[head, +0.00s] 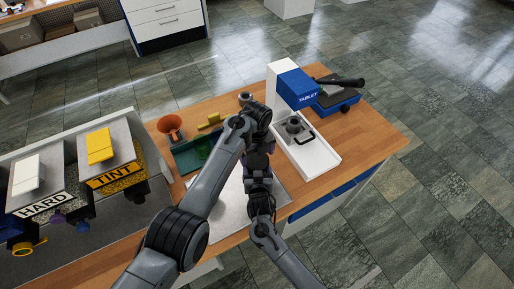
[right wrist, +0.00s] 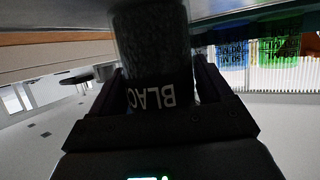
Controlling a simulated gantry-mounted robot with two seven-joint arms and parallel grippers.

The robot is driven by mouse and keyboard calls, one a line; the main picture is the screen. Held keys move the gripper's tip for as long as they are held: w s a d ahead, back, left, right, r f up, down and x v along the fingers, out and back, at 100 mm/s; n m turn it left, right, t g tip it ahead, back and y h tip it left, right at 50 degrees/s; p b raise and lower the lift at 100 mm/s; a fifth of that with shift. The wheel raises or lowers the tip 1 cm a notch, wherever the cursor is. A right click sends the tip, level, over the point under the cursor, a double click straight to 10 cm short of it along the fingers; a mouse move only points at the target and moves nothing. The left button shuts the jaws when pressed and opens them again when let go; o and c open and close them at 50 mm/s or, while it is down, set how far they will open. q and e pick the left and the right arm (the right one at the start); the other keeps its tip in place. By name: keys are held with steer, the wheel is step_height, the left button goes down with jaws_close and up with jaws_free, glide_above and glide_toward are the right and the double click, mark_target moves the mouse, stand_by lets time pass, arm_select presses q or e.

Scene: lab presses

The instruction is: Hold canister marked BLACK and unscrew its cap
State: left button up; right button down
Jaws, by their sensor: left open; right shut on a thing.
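The canister (right wrist: 150,38) marked BLACK fills the upper middle of the right wrist view. It is clear-walled with dark grey grains inside and a black band with pale letters, upside down in this view. My right gripper (right wrist: 160,82) is shut on it, one finger on each side of the band. In the head view my left gripper (head: 259,158) is open and points down, just above where the right arm ends. The two grippers are close together there, and my arms hide most of the canister. Its cap cannot be made out in either view.
A white and blue TABLET press (head: 318,160) stands right of my grippers. An orange funnel (head: 171,126) and a green tray (head: 186,160) are behind left. Blue (right wrist: 232,52) and green (right wrist: 280,48) containers show in the right wrist view.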

arm_select(q)
steer(key=shift+f, duration=1.2)
steer(key=c, duration=0.9)
steer(key=shift+o, duration=0.2)
steer(key=n, duration=0.3)
steer(key=o, duration=0.9)
steer(key=shift+c, duration=0.2)
steer(key=shift+r, duration=0.15)
